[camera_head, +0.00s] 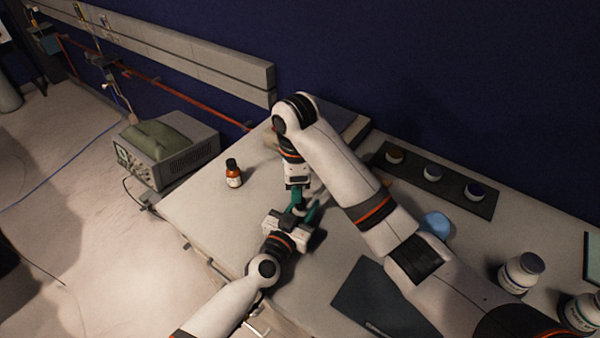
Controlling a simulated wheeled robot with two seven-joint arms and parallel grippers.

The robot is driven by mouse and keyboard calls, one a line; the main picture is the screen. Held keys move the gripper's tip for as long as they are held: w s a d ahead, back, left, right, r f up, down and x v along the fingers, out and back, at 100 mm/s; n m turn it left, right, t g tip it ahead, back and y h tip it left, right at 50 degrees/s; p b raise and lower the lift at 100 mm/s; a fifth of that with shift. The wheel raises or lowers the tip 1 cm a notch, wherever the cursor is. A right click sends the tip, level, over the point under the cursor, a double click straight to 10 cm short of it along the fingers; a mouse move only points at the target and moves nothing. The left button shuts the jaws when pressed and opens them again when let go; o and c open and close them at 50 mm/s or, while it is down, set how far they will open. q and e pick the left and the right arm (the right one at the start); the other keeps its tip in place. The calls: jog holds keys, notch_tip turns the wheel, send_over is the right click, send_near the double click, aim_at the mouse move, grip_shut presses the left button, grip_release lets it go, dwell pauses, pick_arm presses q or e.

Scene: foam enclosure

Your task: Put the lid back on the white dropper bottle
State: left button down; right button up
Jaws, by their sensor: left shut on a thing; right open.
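My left gripper (302,212) reaches in from the lower left with its green fingers shut on a small white object (299,208), which looks like the white dropper bottle. The fingers hide most of it. My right gripper (296,197) points down directly above it, open, with its green fingers close to the top of the white object. I cannot tell whether they touch it. The lid cannot be made out; it may be hidden between the grippers.
A dark tray (437,178) with several round jars lies at the back right. A blue round object (435,224), white bottles (521,272) and a dark mat (378,303) are on the right.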

jog(key=n, duration=0.2)
jog(key=r+n, duration=0.1)
jog(key=n, duration=0.4)
jog(key=shift+w+a+r, duration=0.1)
jog(key=shift+a+r, duration=0.05)
jog(key=shift+r, duration=0.25)
jog(key=n, duration=0.4)
jog(key=r+n, duration=0.1)
jog(key=n, duration=0.4)
jog(key=r+n, duration=0.1)
jog(key=n, duration=0.3)
jog(key=shift+s+d+r+n, duration=0.1)
jog(key=shift+s+d+n, duration=0.15)
jog(key=shift+n, duration=0.05)
jog(key=n, duration=0.3)
jog(key=shift+s+d+r+n, duration=0.15)
jog(key=shift+d+r+n, duration=0.05)
jog(key=shift+n, duration=0.1)
jog(key=n, duration=0.3)
jog(key=shift+s+d+r+g, duration=0.1)
jog(key=shift+s+d+g, duration=0.1)
jog(key=shift+g, duration=0.1)
jog(key=shift+f, duration=4)
